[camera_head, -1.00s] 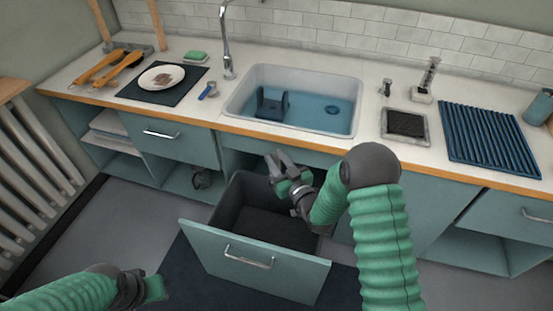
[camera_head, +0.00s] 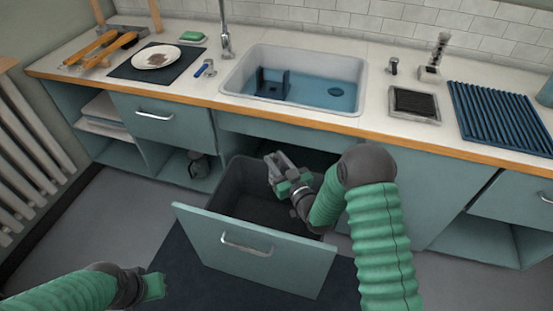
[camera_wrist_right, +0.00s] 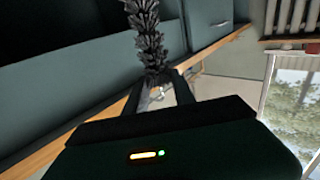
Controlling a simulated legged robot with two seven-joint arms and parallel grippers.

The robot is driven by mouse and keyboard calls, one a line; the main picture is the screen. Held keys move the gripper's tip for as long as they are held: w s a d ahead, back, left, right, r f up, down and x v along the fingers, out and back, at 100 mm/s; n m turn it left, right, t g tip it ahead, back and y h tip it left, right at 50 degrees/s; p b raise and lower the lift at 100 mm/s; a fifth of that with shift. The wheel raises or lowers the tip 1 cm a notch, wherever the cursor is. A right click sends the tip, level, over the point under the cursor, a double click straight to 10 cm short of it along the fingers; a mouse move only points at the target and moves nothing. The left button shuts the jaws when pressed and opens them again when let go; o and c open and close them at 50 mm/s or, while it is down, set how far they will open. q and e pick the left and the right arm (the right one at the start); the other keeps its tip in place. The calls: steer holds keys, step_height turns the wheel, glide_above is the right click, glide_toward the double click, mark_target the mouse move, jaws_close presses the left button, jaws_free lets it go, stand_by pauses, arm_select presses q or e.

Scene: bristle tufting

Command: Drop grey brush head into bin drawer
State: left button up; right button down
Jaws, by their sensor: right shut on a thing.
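The bin drawer (camera_head: 245,252) stands pulled open below the counter, with a teal front, a bar handle and a dark inside. My right gripper (camera_head: 276,168) is over the back part of the drawer opening. In the right wrist view, it (camera_wrist_right: 165,88) is shut on the grey brush head (camera_wrist_right: 148,38), a dark grey bristly piece sticking out beyond the fingers. In the head view the brush head is hard to tell from the fingers. My left gripper (camera_head: 153,287) is low at the left, in front of the drawer; its fingers are not clear.
The counter above holds a sink (camera_head: 300,108) with water and a blue rack, a plate (camera_head: 157,55) on a dark mat, a black-topped tray (camera_head: 414,102) and a ribbed blue mat (camera_head: 500,112). A radiator (camera_head: 35,155) stands at the left. Grey floor is clear left of the drawer.

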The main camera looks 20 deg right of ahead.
steer(key=shift+r, duration=0.1)
steer(key=c, duration=1)
jaws_free()
steer(key=shift+o, duration=0.2)
steer(key=shift+r+p, duration=0.3)
steer(key=shift+r, duration=0.05)
step_height(320, 180, up, 4)
steer(key=shift+f+p, duration=0.15)
steer(key=shift+p, duration=0.7)
steer(key=s+a, duration=0.2)
steer(key=s, duration=0.5)
steer(key=s+a+p, duration=0.1)
steer(key=s+a, duration=0.1)
steer(key=s, duration=0.6)
steer(key=shift+s+a+r, duration=0.15)
steer(key=shift+a+r, duration=0.1)
steer(key=shift+a, duration=0.05)
